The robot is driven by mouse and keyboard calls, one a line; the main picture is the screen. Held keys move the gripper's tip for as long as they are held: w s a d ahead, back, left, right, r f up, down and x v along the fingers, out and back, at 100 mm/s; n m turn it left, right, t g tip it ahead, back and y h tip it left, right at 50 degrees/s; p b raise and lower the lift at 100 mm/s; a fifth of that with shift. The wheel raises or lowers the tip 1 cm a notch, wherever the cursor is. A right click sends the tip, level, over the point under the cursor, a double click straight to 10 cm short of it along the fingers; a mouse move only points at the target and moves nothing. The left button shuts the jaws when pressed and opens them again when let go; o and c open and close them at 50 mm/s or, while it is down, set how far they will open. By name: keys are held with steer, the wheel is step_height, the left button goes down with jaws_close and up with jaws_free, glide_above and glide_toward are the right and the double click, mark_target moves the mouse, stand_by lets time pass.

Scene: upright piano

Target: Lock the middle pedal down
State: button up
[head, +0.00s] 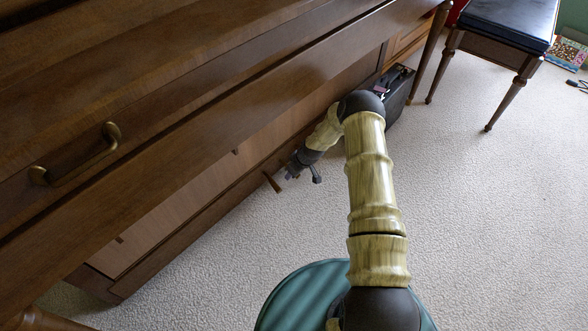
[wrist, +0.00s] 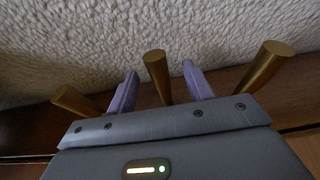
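Three brass pedals stick out from the piano's wooden base in the wrist view: the left pedal (wrist: 78,101), the middle pedal (wrist: 156,75) and the right pedal (wrist: 266,66). My gripper (wrist: 161,88) is open, its two purple fingers apart. The middle pedal shows in the gap between the fingers, with space on both sides and no clear contact. I cannot tell how deep it sits between them. In the head view my gripper (head: 291,173) is low at the piano base, beside one pedal (head: 272,182); the arm hides the other pedals.
The upright piano (head: 180,190) with a brass handle (head: 80,160) fills the left. A dark case (head: 398,98) stands behind my arm near the piano. A padded bench (head: 505,25) is at upper right. The pale carpet (head: 490,220) at right is clear.

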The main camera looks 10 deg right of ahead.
steer(key=shift+r, duration=0.2)
steer(key=shift+r+p, duration=0.45)
steer(key=shift+r, duration=0.1)
steer(key=p+v, duration=0.9)
steer(key=v, duration=0.7)
steer(key=shift+s+d, duration=0.2)
steer(key=shift+s, duration=0.05)
